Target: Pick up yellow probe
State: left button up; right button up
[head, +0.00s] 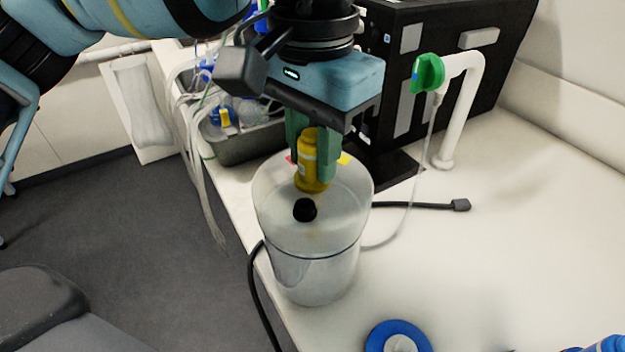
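The yellow probe (309,172) is a short, upright yellow cylinder with a paler band. It is between the green fingers of my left gripper (311,158), which points down and appears shut on it. The probe's lower end is just above or at the lid of a grey-white round vessel (318,272); I cannot tell whether they touch. A round black spot or opening (305,210) shows on the lid, just in front of the probe. My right gripper is not in view.
A white pipe with a green valve (428,73) stands behind right, near a black cabinet (440,75). A grey tray (245,145) with tubes is behind left. A black cable (415,206) and blue ring (398,336) lie on the bench. The bench's right side is mostly clear.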

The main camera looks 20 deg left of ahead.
pick_arm(q)
grip_shut()
jog(key=shift+r, duration=0.2)
notch_tip(320, 180, up, 12)
jog(key=shift+f+p, duration=0.25)
jog(key=shift+p, duration=0.4)
jog(key=s+d, duration=1.1)
jog(key=d, duration=0.3)
jog(key=shift+d+b, duration=0.15)
jog(key=shift+b, duration=0.3)
jog(key=shift+s+r, duration=0.1)
jog(key=shift+s, duration=0.1)
